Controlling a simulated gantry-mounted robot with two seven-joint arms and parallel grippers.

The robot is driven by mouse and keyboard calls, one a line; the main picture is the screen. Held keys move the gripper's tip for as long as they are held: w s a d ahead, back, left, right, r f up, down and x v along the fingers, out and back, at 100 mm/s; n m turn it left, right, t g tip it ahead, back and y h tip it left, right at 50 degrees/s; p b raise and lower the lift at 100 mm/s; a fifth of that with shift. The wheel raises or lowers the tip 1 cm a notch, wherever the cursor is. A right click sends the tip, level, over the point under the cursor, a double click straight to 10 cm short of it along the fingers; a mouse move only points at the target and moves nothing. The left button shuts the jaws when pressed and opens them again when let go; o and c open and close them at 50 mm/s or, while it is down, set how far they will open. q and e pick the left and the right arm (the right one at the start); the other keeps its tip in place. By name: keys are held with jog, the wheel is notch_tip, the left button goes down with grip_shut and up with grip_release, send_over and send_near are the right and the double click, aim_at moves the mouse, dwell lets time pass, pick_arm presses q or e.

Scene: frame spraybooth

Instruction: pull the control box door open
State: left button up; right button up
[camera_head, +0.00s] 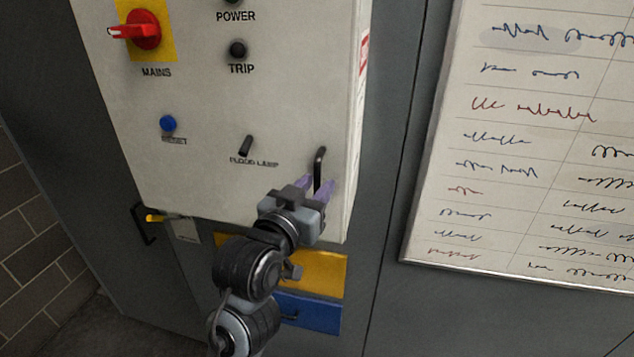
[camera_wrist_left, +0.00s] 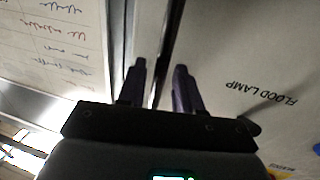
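The control box door (camera_head: 200,110) is a pale panel that looks shut. Its black bar handle (camera_head: 319,168) stands upright near the lower right edge. My left gripper (camera_head: 317,188) reaches up from below, with its purple fingers at the lower end of the handle, one to each side of it as it looks. In the left wrist view the fingers (camera_wrist_left: 160,78) are apart, with a visible gap between them. My right gripper is not in view.
The door carries a red mains switch (camera_head: 142,30), a blue reset button (camera_head: 168,123) and a flood lamp toggle (camera_head: 246,146), left of the gripper. A whiteboard (camera_head: 520,150) hangs at the right. Yellow (camera_head: 325,272) and blue (camera_head: 318,313) panels lie below the box.

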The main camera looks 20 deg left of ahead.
pick_arm(q)
jog(key=shift+w+d, duration=0.1)
jog(key=shift+w, duration=0.45)
grip_shut()
